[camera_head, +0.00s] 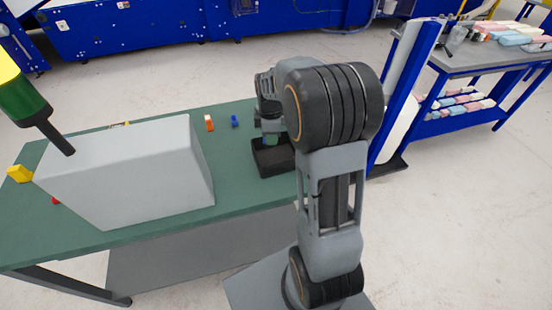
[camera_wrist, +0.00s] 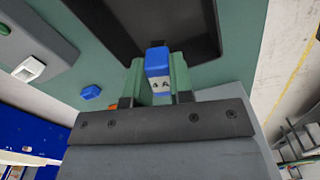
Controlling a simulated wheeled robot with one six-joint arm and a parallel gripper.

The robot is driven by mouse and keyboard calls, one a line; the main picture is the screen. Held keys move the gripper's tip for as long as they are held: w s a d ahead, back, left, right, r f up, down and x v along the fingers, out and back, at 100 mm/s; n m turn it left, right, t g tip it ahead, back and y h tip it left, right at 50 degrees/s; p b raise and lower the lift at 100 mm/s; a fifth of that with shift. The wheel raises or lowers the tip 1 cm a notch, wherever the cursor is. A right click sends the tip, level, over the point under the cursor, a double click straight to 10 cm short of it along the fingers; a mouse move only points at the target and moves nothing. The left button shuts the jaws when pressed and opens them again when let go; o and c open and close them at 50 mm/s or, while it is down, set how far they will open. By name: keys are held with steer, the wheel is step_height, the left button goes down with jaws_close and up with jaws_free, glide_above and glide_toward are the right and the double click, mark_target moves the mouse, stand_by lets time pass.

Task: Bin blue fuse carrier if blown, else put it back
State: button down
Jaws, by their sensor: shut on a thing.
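My gripper (camera_wrist: 160,75) is shut on a blue fuse carrier (camera_wrist: 157,60), which sits between its two green fingers in the wrist view. The carrier has a blue cap and a pale face with a dark marking that looks like "4 A". Whether its fuse is blown I cannot tell. A dark open-topped bin (camera_wrist: 105,25) lies beyond the fingertips; in the head view the bin (camera_head: 272,168) stands on the green bench, below my gripper (camera_head: 271,138). The held carrier cannot be made out in the head view.
A second blue piece (camera_head: 235,121) and an orange piece (camera_head: 209,123) stand on the bench (camera_head: 235,180) left of the bin. A large grey box (camera_head: 130,175) fills the bench's left part. A yellow piece (camera_head: 19,173) and a red piece (camera_head: 56,200) are near it.

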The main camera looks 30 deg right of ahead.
steer(key=shift+f+b, duration=0.75)
steer(key=shift+f, duration=0.65)
steer(key=c, duration=0.9)
jaws_free()
steer(key=shift+r, duration=0.15)
step_height(320, 180, up, 14)
steer(key=shift+f, duration=0.2)
